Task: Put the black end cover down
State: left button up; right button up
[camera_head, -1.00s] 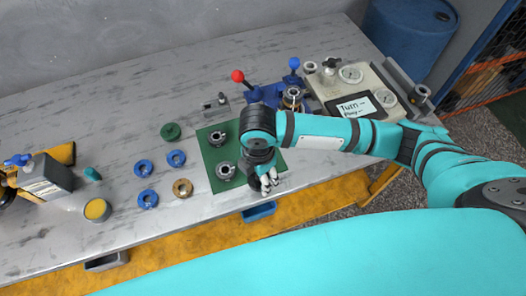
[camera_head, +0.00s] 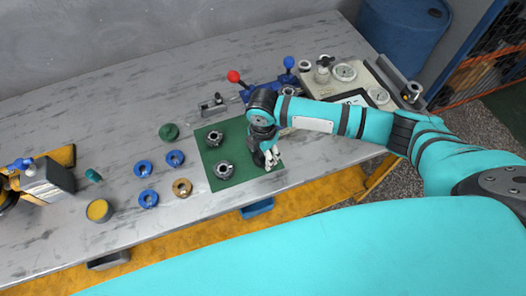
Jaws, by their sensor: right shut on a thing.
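My right gripper (camera_head: 269,160) is over the right part of the green mat (camera_head: 241,172), with its arm coming in from the right. It is shut on a dark piece, seemingly the black end cover (camera_head: 258,159), which shows only as a small dark patch beside the fingers. The gripper and arm hide most of it. I cannot tell whether it touches the mat. Two grey metal parts stand on the mat left of the gripper: one farther back (camera_head: 216,138) and one nearer (camera_head: 224,170).
Left of the mat lie several blue rings (camera_head: 148,198), a brass ring (camera_head: 182,187) and a green part (camera_head: 169,131). A blue fixture with a red-knobbed lever (camera_head: 234,77) and a gauge panel (camera_head: 345,72) stand behind my arm. The mat's front left is bare.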

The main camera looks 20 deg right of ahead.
jog(key=o, duration=1.4)
notch_tip(320, 180, up, 12)
jog(key=shift+r+b, duration=0.1)
jog(key=shift+b, duration=0.75)
